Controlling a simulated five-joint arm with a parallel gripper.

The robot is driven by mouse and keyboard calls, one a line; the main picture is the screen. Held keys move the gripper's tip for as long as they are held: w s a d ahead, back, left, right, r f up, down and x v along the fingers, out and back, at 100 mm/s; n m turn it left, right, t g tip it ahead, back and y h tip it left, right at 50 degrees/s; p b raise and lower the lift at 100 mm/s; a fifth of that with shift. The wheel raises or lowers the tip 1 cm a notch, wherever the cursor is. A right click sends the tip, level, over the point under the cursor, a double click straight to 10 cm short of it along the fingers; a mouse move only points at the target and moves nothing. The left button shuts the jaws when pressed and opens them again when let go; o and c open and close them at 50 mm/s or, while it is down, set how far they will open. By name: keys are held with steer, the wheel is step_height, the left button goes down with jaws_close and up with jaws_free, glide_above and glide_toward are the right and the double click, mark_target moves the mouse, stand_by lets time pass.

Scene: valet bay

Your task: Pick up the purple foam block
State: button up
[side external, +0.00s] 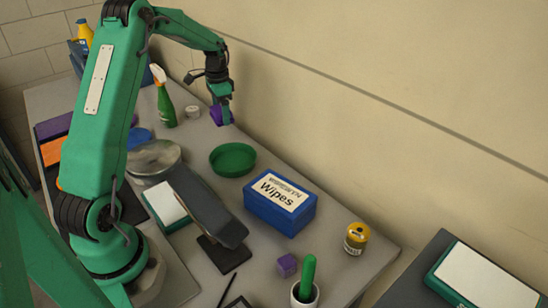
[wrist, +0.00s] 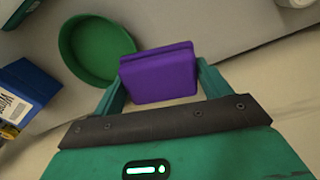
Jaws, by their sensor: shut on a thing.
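A purple foam block (wrist: 158,75) sits between the two green fingers of my gripper (wrist: 161,84) in the wrist view. The fingers are shut on its left and right sides. In the side view the purple block (side external: 215,114) shows partly behind my gripper (side external: 226,110), near the far edge of the table by the wall. I cannot tell whether it touches the table. A second, smaller purple cube (side external: 288,264) stands on the table near the front, away from my gripper.
A green round dish (side external: 232,160) and a blue wipes box (side external: 281,207) stand nearer the camera. A green spray bottle (side external: 164,100) and a small white container (side external: 193,112) are left of my gripper. The wall is close behind.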

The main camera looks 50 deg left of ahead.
steer(key=shift+w+d+r, duration=0.1)
steer(key=shift+d+r, duration=0.25)
steer(key=shift+d, duration=0.25)
steer(key=shift+w+d+r, duration=0.1)
steer(key=shift+d+r, duration=0.25)
steer(key=shift+d, duration=0.2)
